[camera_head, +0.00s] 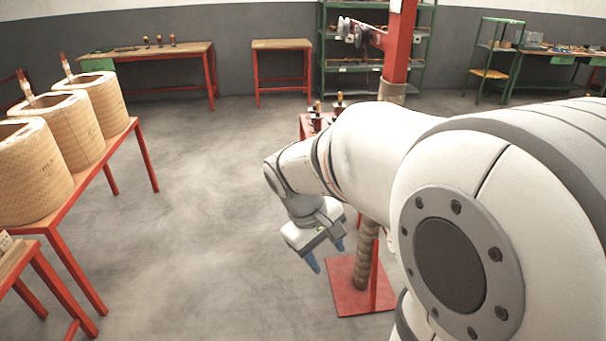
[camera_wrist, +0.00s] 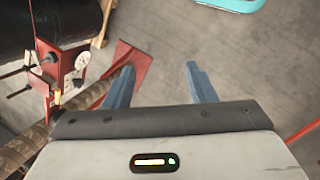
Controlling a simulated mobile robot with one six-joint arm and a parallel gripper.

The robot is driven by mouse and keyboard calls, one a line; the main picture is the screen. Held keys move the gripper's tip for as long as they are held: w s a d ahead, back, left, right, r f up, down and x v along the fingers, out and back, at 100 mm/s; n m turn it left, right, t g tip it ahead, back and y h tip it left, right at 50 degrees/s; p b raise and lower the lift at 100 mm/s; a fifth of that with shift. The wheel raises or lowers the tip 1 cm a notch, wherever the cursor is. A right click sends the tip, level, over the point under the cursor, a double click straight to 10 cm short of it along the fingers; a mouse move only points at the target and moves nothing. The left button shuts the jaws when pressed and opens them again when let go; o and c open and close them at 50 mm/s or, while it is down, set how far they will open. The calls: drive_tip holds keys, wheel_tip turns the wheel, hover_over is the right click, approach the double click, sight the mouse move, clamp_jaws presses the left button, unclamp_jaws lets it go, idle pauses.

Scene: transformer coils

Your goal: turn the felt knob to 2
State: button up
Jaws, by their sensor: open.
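My gripper (camera_head: 326,254) hangs over open floor with its blue fingers apart, and nothing is between them; the fingers also show in the wrist view (camera_wrist: 160,82). At the left of the wrist view is a red metal unit (camera_wrist: 67,79) with a round white dial (camera_wrist: 82,61) and a dark knob (camera_wrist: 48,58) on its side. It stands apart from my fingers. I cannot tell for sure which part is the felt knob, and no numbers are readable. In the head view my arm hides much of the area behind it.
A red post (camera_head: 400,45) with a side arm rises behind my arm; its red base plate (camera_head: 352,301) is on the floor. Wrapped coils (camera_head: 68,128) stand on a red-legged bench at left. Tables (camera_head: 282,44) and green shelving line the back wall. The middle floor is clear.

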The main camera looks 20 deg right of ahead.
drive_tip(key=w+d+f+n+g+h+b, duration=0.35)
drive_tip(key=w+d+f+n+h, duration=0.95)
drive_tip(key=w+d+f, duration=0.9)
drive_tip(key=d+r+m+p, duration=0.1)
drive_tip(key=d+r, duration=0.1)
drive_tip(key=d, duration=0.4)
drive_tip(key=shift+s+d+r+h, duration=0.15)
drive_tip(key=shift+s+h, duration=0.2)
drive_tip(key=shift+h, duration=0.05)
drive_tip(key=c, duration=0.9)
drive_tip(key=shift+d, duration=0.25)
drive_tip(key=shift+a+f+b, duration=0.2)
drive_tip(key=shift+b, duration=0.2)
